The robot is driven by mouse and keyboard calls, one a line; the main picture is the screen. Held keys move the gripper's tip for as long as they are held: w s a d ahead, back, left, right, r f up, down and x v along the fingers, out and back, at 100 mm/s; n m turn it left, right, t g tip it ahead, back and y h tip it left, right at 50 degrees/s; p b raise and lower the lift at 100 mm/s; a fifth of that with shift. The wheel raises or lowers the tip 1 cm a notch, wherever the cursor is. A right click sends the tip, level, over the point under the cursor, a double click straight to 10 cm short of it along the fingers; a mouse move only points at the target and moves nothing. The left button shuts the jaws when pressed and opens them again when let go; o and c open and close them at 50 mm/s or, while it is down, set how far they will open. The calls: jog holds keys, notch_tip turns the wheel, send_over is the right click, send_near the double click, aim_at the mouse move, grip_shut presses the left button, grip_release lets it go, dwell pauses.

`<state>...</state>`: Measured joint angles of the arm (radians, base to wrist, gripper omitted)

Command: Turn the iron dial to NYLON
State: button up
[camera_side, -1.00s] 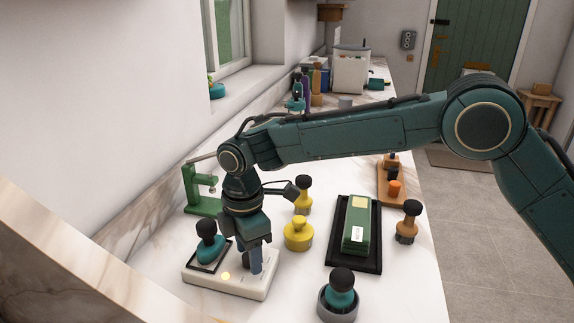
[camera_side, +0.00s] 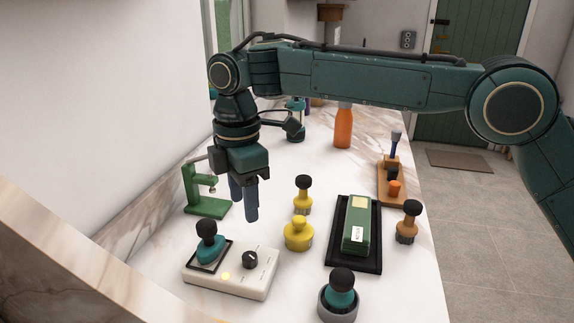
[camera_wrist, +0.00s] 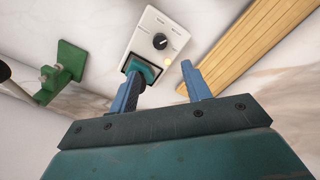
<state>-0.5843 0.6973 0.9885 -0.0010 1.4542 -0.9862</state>
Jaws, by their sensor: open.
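The iron dial is a round black knob (camera_side: 250,260) on a white base unit (camera_side: 262,287). The dial also shows in the wrist view (camera_wrist: 160,41), with a pale pointer line angled toward the upper right. The labels around it are too small to read. A teal iron with a black knob handle (camera_side: 209,243) rests on the dark-framed pad at the unit's left. My gripper (camera_side: 244,210) is open and empty, raised well above the unit and apart from the dial. In the wrist view its two blue fingers (camera_wrist: 161,72) are spread, with the left one partly over the iron.
A green stand (camera_side: 208,206) is behind the unit. Yellow-based tools (camera_side: 298,235) and a black tray (camera_side: 340,262) with a green box stand to the right. A grey cup with a teal tool (camera_side: 338,300) is at the front. An orange bottle (camera_side: 343,130) stands farther back.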

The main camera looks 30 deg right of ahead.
jog(key=shift+r, duration=0.75)
jog(key=shift+d, duration=0.1)
jog(key=s+d+r+m+t, duration=0.1)
jog(key=s+d+r+m, duration=0.35)
jog(key=d, duration=0.55)
jog(key=s+d+r+m+t, duration=0.2)
jog(key=s+d+r+m, duration=0.3)
jog(key=d, duration=0.5)
jog(key=s+d+f+m+t, duration=0.1)
jog(key=s+d+f+m, duration=0.1)
jog(key=s, duration=0.4)
jog(key=s+d+f+m, duration=0.3)
jog(key=s+d, duration=0.2)
jog(key=s, duration=0.2)
jog(key=s+d+f+m+t, duration=0.1)
jog(key=s+d+f+m, duration=0.2)
jog(key=s, duration=0.4)
jog(key=shift+s+d+t, duration=0.2)
jog(key=shift+d+t, duration=0.1)
jog(key=shift+d, duration=0.4)
